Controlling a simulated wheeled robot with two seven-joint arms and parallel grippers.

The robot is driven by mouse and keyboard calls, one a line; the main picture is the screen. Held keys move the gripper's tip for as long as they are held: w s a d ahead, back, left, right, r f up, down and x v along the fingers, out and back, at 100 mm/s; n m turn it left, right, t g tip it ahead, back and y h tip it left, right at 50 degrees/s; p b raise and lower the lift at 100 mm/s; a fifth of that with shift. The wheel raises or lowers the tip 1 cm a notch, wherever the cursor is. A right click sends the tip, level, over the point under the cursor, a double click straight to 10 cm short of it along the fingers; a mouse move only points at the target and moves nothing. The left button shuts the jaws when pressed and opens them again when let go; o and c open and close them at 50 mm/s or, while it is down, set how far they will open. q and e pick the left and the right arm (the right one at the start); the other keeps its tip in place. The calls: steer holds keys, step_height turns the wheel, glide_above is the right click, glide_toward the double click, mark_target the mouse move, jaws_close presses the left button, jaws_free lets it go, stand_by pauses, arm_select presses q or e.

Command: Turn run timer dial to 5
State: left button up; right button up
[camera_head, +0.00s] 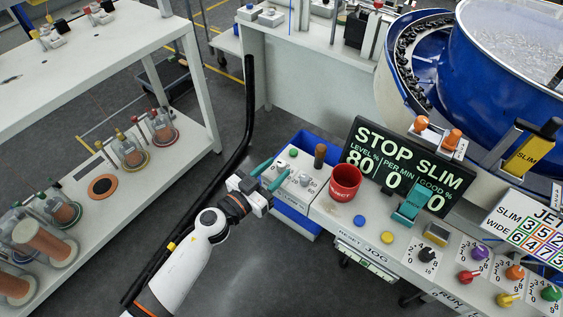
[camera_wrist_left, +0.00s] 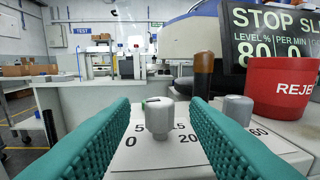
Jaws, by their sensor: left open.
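In the head view, the grey knob (camera_head: 282,168) is small, close to the fingertips. A second grey knob (camera_wrist_left: 237,110), with a 60 beside it, stands to the right. My right gripper is not in view.
A red reject cup (camera_head: 345,184) and a brown upright handle (camera_head: 319,155) stand close to the right. Behind is the STOP SLIM display (camera_head: 408,166). A blue bin (camera_head: 297,219) sits below the panel. More coloured knobs, including a black one (camera_head: 428,255), lie further right.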

mark_target(278, 167)
arm_select(q)
steer(key=x, duration=0.3)
steer(key=shift+w+d, duration=0.1)
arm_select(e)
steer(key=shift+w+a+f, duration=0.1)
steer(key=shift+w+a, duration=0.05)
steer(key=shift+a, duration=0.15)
arm_select(q)
jaws_close()
